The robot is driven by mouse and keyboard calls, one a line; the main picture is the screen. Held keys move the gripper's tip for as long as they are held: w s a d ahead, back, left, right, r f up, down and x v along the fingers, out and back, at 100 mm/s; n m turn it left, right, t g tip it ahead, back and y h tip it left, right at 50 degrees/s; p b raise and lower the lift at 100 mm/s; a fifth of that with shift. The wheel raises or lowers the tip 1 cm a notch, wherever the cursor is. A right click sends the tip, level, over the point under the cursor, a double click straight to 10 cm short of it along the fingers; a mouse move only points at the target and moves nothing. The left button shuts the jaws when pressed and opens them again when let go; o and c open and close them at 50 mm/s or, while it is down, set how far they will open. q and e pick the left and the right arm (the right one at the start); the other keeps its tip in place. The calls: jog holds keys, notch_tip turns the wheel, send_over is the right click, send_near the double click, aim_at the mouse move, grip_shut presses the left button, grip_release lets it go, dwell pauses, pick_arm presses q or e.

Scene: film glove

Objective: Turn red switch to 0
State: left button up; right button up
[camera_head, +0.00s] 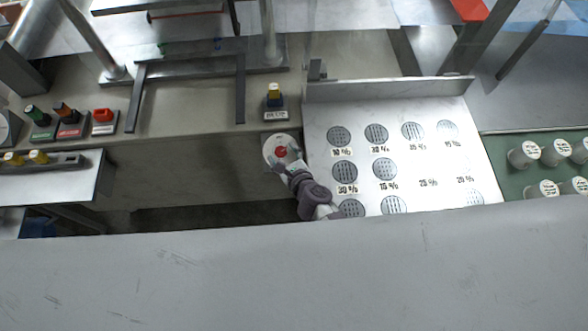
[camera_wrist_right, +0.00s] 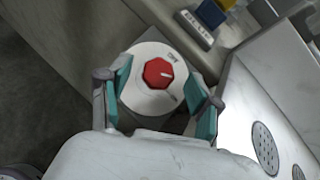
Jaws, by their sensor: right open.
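The red switch (camera_head: 281,151) is a small red knob on a round white dial (camera_head: 268,146), on the front of the grey counter. In the right wrist view the red knob (camera_wrist_right: 157,73) is faceted, with a pale mark on its right side. Small dark marks on the white dial (camera_wrist_right: 140,98) are too small to read. My right gripper (camera_head: 287,160) is at the dial. In the wrist view my right gripper (camera_wrist_right: 160,98) is open, with teal-padded fingers on either side of the dial and the knob between them. Contact cannot be told. My left gripper is not in view.
A yellow-topped switch (camera_head: 274,92) stands on the counter just above the dial. A white panel with round grilles (camera_head: 410,165) lies close on the right. Green, orange and red switches (camera_head: 103,116) are at the left. A broad grey surface (camera_head: 280,275) fills the lower part.

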jog(key=v, duration=0.9)
